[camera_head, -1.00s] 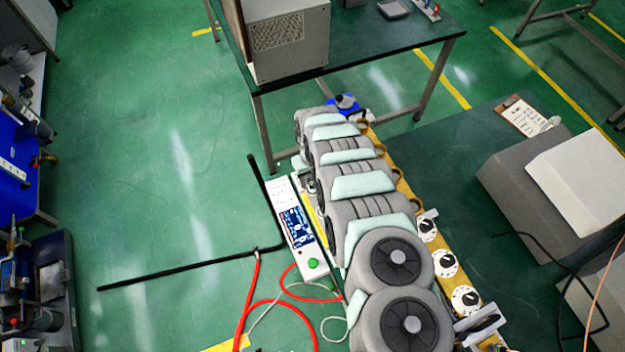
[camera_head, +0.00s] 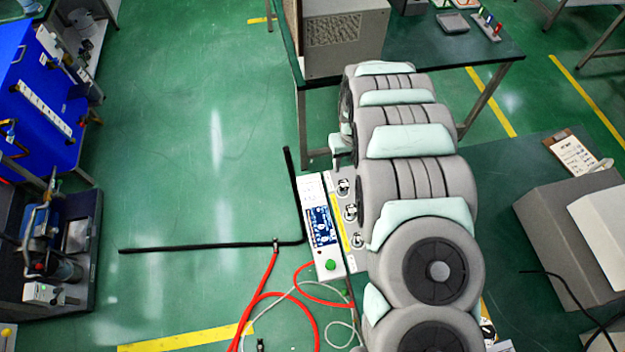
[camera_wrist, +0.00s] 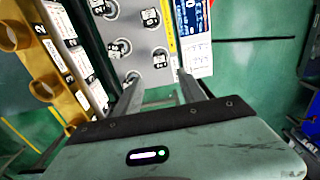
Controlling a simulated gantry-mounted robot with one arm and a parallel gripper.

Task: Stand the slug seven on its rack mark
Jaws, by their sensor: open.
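In the wrist view several small slugs with dark-and-white number labels stand on a grey plate (camera_wrist: 138,38). I cannot read which is slug seven; one slug (camera_wrist: 160,58) is just beyond my fingertips and another (camera_wrist: 113,47) is up and left. My gripper (camera_wrist: 156,78) is open and empty, its two fingers apart over the near edge of the plate. The yellow rack (camera_wrist: 45,62) with rings and numbered white marks stands to the left. In the head view slugs (camera_head: 351,212) show left of my arm; my fingers are hidden there.
A white panel with a blue screen (camera_head: 321,225) adjoins the plate, with red hoses (camera_head: 268,275) and a black bar (camera_head: 200,247) nearby. Grey boxes (camera_head: 570,230) and a clipboard (camera_head: 573,152) are at the right. My arm hides most of the rack in the head view.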

